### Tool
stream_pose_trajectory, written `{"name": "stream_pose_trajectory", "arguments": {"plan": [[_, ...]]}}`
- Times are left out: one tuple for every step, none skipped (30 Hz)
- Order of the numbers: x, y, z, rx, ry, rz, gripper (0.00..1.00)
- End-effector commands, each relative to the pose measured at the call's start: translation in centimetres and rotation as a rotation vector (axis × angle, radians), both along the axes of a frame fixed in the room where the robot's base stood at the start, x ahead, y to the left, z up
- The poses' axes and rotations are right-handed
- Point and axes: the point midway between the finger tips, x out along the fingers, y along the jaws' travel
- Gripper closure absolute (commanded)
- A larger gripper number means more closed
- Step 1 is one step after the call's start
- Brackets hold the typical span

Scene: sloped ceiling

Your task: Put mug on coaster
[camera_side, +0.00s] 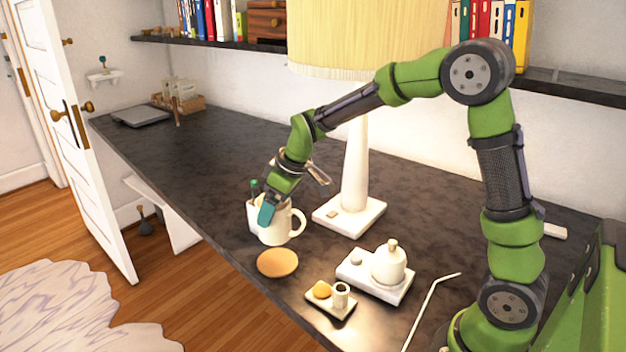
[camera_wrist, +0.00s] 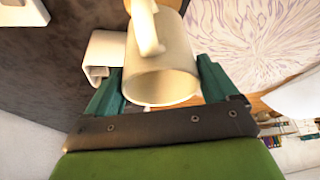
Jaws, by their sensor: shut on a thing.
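The white mug (camera_side: 274,233) is in the side view, upright or nearly so, with its handle to the right. My gripper (camera_side: 267,214) comes down over its rim from above and is shut on it. In the wrist view the mug (camera_wrist: 161,75) sits between the two teal fingers of my gripper (camera_wrist: 160,90), its handle at the top. The round tan coaster (camera_side: 278,263) lies on the dark table, just nearer the camera than the mug. I cannot tell whether the mug touches the table. The coaster is not clear in the wrist view.
A white holder (camera_side: 252,218) with a green-tipped item stands close left of the mug. The lamp base (camera_side: 348,215) is to the right. A white tray (camera_side: 375,284) with a pot and a small dish (camera_side: 325,304) are nearer right. The table's front edge runs close by the coaster.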

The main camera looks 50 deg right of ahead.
Motion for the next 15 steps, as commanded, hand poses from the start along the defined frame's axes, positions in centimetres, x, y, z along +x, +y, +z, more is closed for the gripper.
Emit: {"name": "stream_pose_trajectory", "arguments": {"plan": [[-0.1, 0.0, -1.2, 0.001, 0.005, -0.001, 0.55], [0.0, 0.0, -1.7, 0.001, 0.003, -0.001, 0.55], [0.0, -0.1, -2.3, 0.001, 0.002, -0.001, 0.55], [0.0, -0.1, -2.8, 0.001, 0.003, -0.002, 0.55], [0.0, -0.1, -3.1, 0.0, 0.001, -0.002, 0.55], [0.0, -0.1, -3.4, 0.002, 0.001, -0.002, 0.55], [0.0, -0.1, -3.6, 0.001, -0.001, -0.003, 0.55], [0.1, -0.1, -3.9, 0.001, -0.001, -0.002, 0.55], [0.0, -0.1, -4.3, 0.001, 0.0, -0.002, 0.55], [0.0, -0.1, -4.8, 0.001, 0.001, -0.003, 0.55], [0.0, -0.1, -5.2, 0.001, 0.001, -0.003, 0.55], [0.0, -0.1, -5.9, 0.0, 0.002, -0.002, 0.55], [0.0, -0.1, -6.3, 0.001, 0.002, -0.001, 0.55], [0.0, -0.1, -6.7, 0.001, 0.003, -0.002, 0.55], [0.0, -0.1, -7.1, 0.001, 0.0, -0.002, 0.55]]}}
